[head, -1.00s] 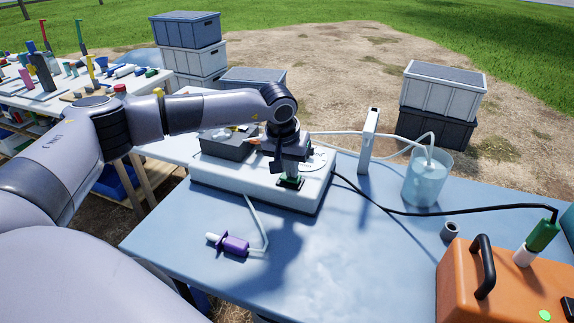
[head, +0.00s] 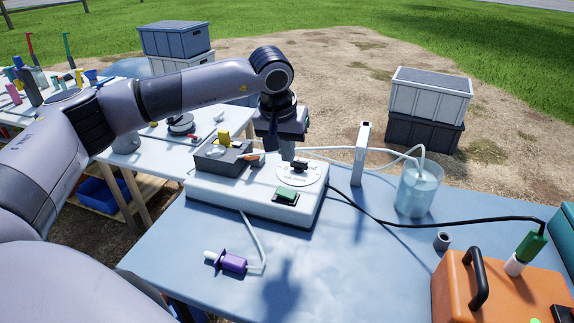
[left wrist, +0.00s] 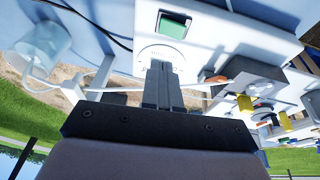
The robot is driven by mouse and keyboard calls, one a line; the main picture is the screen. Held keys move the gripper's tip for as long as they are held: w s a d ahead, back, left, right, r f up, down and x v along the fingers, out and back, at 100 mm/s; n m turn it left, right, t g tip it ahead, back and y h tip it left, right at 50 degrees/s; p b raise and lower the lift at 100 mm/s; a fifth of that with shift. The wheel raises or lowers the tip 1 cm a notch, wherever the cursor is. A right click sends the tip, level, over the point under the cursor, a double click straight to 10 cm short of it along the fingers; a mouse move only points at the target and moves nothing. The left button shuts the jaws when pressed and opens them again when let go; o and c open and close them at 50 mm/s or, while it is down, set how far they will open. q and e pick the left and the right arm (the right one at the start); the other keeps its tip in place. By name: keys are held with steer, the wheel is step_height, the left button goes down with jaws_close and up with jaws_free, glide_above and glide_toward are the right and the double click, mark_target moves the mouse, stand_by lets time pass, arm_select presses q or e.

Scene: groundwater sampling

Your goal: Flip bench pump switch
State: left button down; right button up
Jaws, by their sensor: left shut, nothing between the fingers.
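The bench pump (head: 240,199) is a white box on the blue table. A green switch (head: 286,195) in a dark frame sits on its near right top, beside a round white dial (head: 310,176) with a black knob. The switch also shows in the left wrist view (left wrist: 174,27). I cannot tell which way it is tipped. My left gripper (head: 289,156) is shut and empty, above and behind the switch, over the dial area and apart from the switch. In the left wrist view its fingers (left wrist: 162,72) are together, partly covering the dial. My right gripper is not in view.
A dark block (head: 220,160) with a yellow piece sits on the pump. A white upright stand (head: 362,153), a water beaker (head: 418,190) with tubing and an orange case (head: 505,290) stand to the right. A purple-handled tool (head: 232,262) lies in front. The table's front middle is clear.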

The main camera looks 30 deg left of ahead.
arm_select(q)
steer(key=shift+v, duration=1.5)
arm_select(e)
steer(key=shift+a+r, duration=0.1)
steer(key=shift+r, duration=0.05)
arm_select(q)
steer(key=y+b, duration=0.1)
steer(key=b, duration=0.7)
steer(key=shift+s+r, duration=0.1)
steer(key=shift+r, duration=0.1)
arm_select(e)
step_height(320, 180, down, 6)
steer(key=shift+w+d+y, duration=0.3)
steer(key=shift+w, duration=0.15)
arm_select(q)
steer(key=shift+a, duration=0.1)
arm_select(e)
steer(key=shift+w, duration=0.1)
